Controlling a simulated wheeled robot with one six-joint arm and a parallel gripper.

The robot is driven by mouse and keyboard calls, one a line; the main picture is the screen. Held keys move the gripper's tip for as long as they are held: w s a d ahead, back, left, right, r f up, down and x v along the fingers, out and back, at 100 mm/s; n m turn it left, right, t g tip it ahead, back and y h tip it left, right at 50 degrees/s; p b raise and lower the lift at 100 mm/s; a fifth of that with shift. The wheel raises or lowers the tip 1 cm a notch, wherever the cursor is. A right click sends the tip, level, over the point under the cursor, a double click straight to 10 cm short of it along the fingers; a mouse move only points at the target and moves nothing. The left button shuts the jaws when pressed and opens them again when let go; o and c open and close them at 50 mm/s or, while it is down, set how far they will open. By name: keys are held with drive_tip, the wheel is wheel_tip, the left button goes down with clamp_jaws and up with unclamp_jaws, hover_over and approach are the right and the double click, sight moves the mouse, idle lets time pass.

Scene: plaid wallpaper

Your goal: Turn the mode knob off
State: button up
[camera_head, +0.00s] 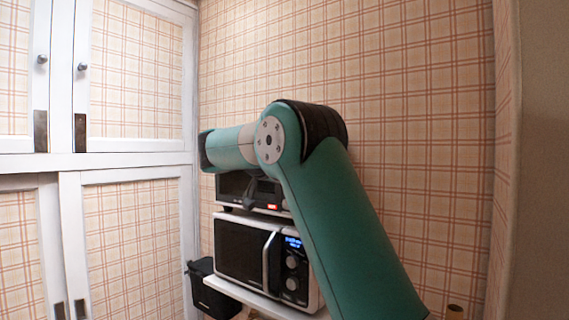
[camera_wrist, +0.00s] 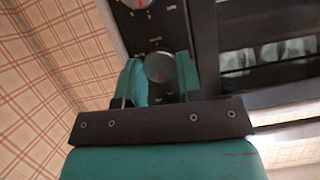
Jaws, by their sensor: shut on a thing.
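A round silver knob (camera_wrist: 159,67) with a red pointer line sits on a dark control panel in the wrist view. My gripper (camera_wrist: 160,80) has one teal finger on each side of it and is shut on this knob. A second silver knob (camera_wrist: 137,3) with a red mark is cut off at the top edge. The panel lettering is too blurred to read. In the camera_head view, a black oven (camera_head: 232,188) stands on the microwave. My arm crosses in front of it and hides its knobs and my fingertips.
The white-and-black microwave (camera_head: 240,250) stands on a white shelf (camera_head: 240,292) below the oven. A black bin (camera_head: 205,285) is at its left. White cabinets (camera_head: 122,160) with plaid panels line the left. The oven's dark front (camera_wrist: 265,55) lies right of the panel.

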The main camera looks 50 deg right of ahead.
drive_tip(key=n+g+p, duration=0.1)
drive_tip(key=n+p, duration=0.1)
drive_tip(key=p, duration=0.2)
drive_tip(key=shift+w+r+g, duration=0.1)
drive_tip(key=shift+g, duration=0.2)
idle(0.4)
drive_tip(key=o, duration=0.9)
drive_tip(key=shift+a, duration=0.1)
drive_tip(key=p+v, duration=1.6)
drive_tip(key=v, duration=0.1)
drive_tip(key=shift+a+f, duration=0.2)
